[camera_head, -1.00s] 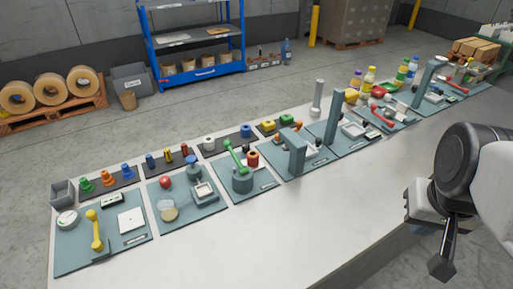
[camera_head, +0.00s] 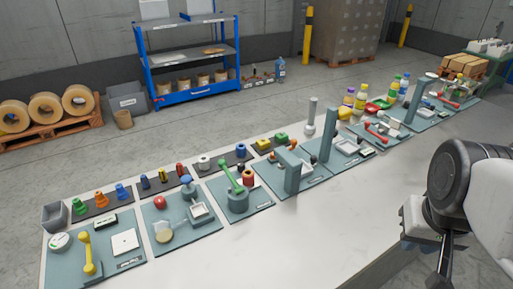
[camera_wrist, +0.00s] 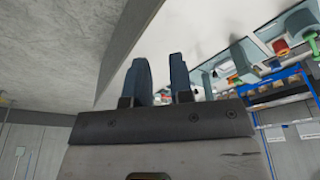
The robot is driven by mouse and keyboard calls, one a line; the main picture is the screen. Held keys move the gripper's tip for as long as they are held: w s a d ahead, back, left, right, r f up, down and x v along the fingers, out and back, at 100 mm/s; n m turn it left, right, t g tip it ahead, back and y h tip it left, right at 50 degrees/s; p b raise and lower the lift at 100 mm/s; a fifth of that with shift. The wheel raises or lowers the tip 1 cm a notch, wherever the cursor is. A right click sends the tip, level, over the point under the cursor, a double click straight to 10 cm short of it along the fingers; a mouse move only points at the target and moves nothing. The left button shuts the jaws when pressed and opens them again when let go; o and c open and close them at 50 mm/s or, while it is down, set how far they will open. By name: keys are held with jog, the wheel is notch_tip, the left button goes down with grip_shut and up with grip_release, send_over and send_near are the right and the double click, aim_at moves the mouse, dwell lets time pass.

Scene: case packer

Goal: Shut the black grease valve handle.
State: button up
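I cannot surely pick out the black grease valve handle among the small fixtures on the long white bench (camera_head: 300,235). Small dark parts show near the tall grey-green posts (camera_head: 326,143), but they are too small to name. My gripper (camera_head: 446,268) is at the lower right in the head view, in front of the bench and well apart from the fixtures, its lower end cut off by the frame. In the wrist view the two dark fingers of my gripper (camera_wrist: 161,78) stand apart with nothing between them.
Teal panels carry a yellow lever (camera_head: 87,252), a green lever (camera_head: 231,176) and red levers (camera_head: 376,133). Bottles (camera_head: 361,101) stand along the far edge. The near strip of the bench is clear. A blue shelf (camera_head: 190,60) and rolls on a pallet (camera_head: 45,108) stand behind.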

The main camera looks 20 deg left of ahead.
jog(key=o, duration=0.4)
jog(key=shift+w+a+r, duration=0.2)
jog(key=shift+w, duration=0.3)
jog(key=shift+o, duration=1.1)
jog(key=w+a+r+g, duration=0.1)
jog(key=w+a, duration=0.2)
jog(key=w, duration=0.4)
jog(key=w+a+r+g, duration=0.1)
jog(key=w+a, duration=0.3)
jog(key=w, duration=0.3)
jog(key=shift+a+y, duration=0.15)
jog(key=shift+y, duration=0.25)
jog(key=w+a+f+g, duration=0.1)
jog(key=w+a+f, duration=0.2)
jog(key=w+a, duration=0.4)
jog(key=w+a+f+g, duration=0.1)
jog(key=w+a+f, duration=0.2)
jog(key=w+a, duration=0.4)
jog(key=w+a+f+g, duration=0.1)
jog(key=w+a+f, duration=0.1)
jog(key=w+a, duration=0.5)
jog(key=shift+a+f, duration=0.4)
jog(key=shift+a, duration=0.1)
jog(key=g, duration=0.2)
send_near(241, 163)
jog(key=s+f, duration=0.1)
jog(key=f, duration=0.1)
jog(key=shift+a+f+h, duration=0.25)
jog(key=shift+h, duration=0.05)
jog(key=shift+x, duration=3.9)
